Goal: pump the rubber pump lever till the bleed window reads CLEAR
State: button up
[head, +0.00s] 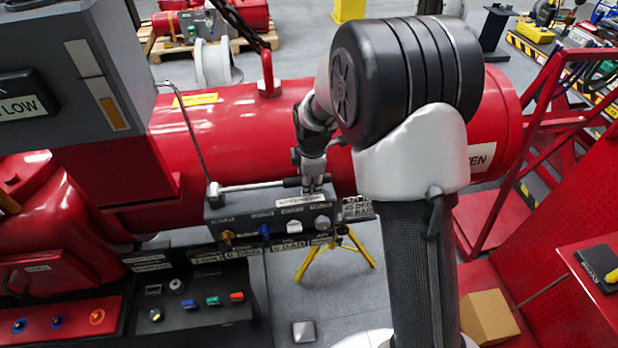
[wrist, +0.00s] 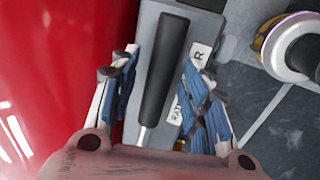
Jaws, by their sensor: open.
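The pump lever shows in the head view as a pale rod (head: 252,187) lying nearly level along the top of a grey control box (head: 268,227), with a black grip at its right end. In the wrist view the black rubber grip (wrist: 164,72) lies lengthwise between the two fingers. My gripper (head: 313,183) is at the grip end of the lever, and the wrist view shows my gripper (wrist: 160,76) open, with a finger on each side and visible gaps to the grip. I cannot make out a bleed window or its reading; a label near the lever is partly covered.
A large red cylinder (head: 225,130) runs just behind the box. A round white fitting (wrist: 300,48) stands right of the lever in the wrist view. A yellow tripod (head: 335,251) stands below.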

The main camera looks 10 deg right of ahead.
jog(key=shift+c, duration=0.2)
grip_shut()
dwell(0.4)
